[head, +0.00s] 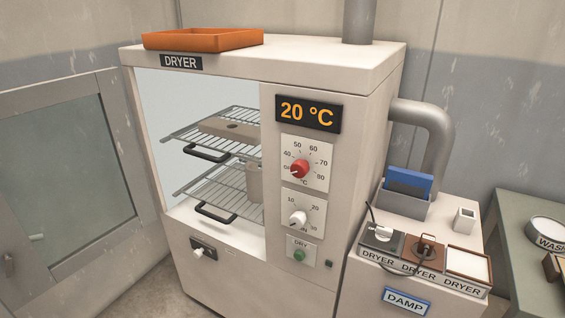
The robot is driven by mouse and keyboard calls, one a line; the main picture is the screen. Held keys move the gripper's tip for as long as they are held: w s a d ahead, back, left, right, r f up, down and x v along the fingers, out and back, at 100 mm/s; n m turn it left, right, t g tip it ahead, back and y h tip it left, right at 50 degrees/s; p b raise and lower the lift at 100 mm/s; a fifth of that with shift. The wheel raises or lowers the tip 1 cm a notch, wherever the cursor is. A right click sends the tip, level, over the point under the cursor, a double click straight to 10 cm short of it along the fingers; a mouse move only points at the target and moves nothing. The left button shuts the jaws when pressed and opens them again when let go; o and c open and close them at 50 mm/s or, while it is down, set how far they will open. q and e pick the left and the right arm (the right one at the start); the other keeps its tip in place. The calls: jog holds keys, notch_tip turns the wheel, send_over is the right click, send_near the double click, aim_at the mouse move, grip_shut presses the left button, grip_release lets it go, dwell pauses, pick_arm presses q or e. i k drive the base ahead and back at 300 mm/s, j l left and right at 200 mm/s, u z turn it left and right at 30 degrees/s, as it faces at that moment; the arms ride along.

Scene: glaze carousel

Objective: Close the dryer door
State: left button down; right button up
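The dryer (240,280) stands in the middle of the head view, with its left chamber open to the front. Its door (118,150), a pale frame around a dark window, is swung wide open to the left. The door's left part runs out of the picture. Inside, an upper wire rack (180,135) holds a flat grey-brown slab (228,128). A lower wire rack (200,185) has a beige cylindrical piece (254,184) at its right. Neither of my grippers is in view.
An orange tray (203,40) lies on the dryer top. The panel reads 20 °C, with a red knob (299,168) and a white knob (297,217). At right, a cabinet (365,290) carries small trays. No object shows between door and opening.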

aim_at(31, 278)
jog(key=k+l, duration=0.1)
jog(key=k, duration=0.4)
jog(key=i+j, duration=0.1)
jog(key=j, duration=0.3)
jog(key=i+j, duration=0.15)
jog(key=j, duration=0.3)
jog(key=i+j+u, duration=0.1)
jog(key=j, duration=0.3)
jog(key=i+j, duration=0.15)
jog(key=j, duration=0.25)
jog(key=i+j, duration=0.1)
jog(key=j, duration=0.35)
jog(key=u, duration=0.05)
